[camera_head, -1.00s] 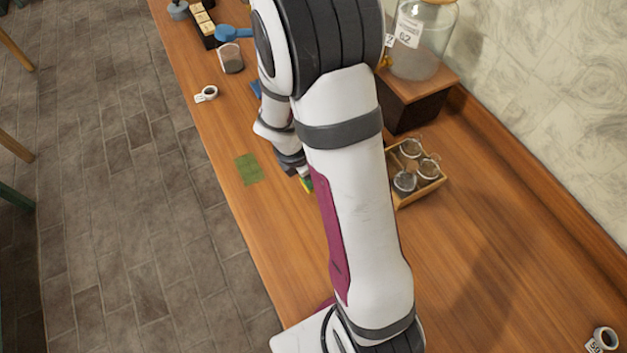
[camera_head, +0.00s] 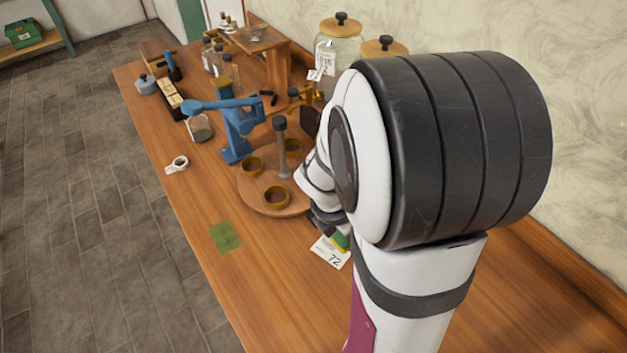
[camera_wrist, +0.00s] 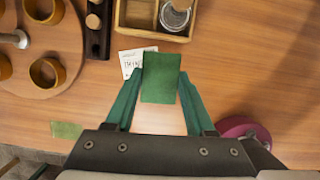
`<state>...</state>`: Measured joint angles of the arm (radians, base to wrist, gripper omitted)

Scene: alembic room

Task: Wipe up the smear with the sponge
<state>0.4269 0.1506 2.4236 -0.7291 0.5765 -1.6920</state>
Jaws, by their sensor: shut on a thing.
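A flat green smear (camera_head: 224,236) lies on the wooden bench near its left edge. It also shows in the wrist view (camera_wrist: 67,130), to the left of my gripper. My gripper (camera_wrist: 162,82) is shut on the green sponge (camera_wrist: 160,92), which sits between its two green fingers. In the head view the sponge (camera_head: 341,240) shows green with a little yellow, to the right of the smear and apart from it. My arm hides most of the gripper there. I cannot tell whether the sponge touches the bench.
A card marked 72 (camera_head: 330,252) lies by the sponge. A round wooden board (camera_head: 258,202) with small brown cups stands beyond it, beside a blue press (camera_head: 235,130). A wooden tray (camera_wrist: 133,17) holds a strainer. A maroon round thing (camera_wrist: 238,128) is at right. Bench around the smear is clear.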

